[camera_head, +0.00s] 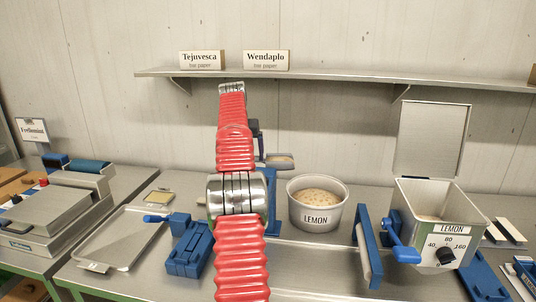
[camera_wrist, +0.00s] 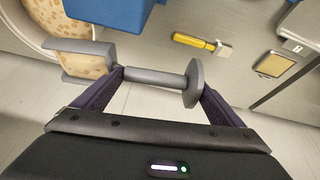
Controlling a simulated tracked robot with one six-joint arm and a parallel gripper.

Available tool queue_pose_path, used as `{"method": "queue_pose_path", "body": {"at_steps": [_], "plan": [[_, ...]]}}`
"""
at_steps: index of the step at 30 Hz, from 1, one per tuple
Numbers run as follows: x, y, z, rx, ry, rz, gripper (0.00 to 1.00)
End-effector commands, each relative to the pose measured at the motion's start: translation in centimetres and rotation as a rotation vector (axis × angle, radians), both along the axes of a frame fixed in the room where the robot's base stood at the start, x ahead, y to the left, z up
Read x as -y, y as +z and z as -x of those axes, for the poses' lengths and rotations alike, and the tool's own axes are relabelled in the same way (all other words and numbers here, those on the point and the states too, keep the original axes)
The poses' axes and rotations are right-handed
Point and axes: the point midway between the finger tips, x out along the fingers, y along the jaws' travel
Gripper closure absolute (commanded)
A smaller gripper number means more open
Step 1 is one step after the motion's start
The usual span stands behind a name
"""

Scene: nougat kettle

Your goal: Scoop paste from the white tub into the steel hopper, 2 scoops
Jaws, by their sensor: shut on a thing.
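The white tub (camera_head: 316,217), labelled LEMON, stands right of my red arm and holds speckled tan paste (camera_head: 318,196). The steel hopper (camera_head: 432,210), also labelled LEMON, is at the right with its lid (camera_head: 433,138) raised; something pale shows low inside. My gripper (camera_head: 257,135) is shut on the handle of a grey scoop (camera_head: 278,165), whose head is raised behind and left of the tub. Tan material shows in the scoop head. In the wrist view, the scoop handle (camera_wrist: 155,79) lies across my gripper, and the tub's rim (camera_wrist: 37,38) shows at upper left.
A blue stand (camera_head: 272,200) is left of the tub; a blue upright plate (camera_head: 368,245) is between tub and hopper. A metal tray (camera_head: 118,242) lies left. A shelf (camera_head: 330,79) runs behind. A yellow-handled tool (camera_wrist: 195,41) lies on the table.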

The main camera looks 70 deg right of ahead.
Motion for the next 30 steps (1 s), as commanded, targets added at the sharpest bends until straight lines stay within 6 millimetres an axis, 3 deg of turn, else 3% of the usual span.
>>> {"method": "queue_pose_path", "body": {"at_steps": [3, 15, 23, 30], "plan": [[-2.9, -0.1, -4.6, 0.0, 0.077, 0.002, 0.34], [-13.8, -0.7, -17.3, -0.001, 0.318, 0.002, 0.34], [-22.4, -1.2, -24.0, 0.0, 0.475, 0.0, 0.34], [-31.1, -1.7, -29.1, -0.001, 0.622, 0.0, 0.34]]}}
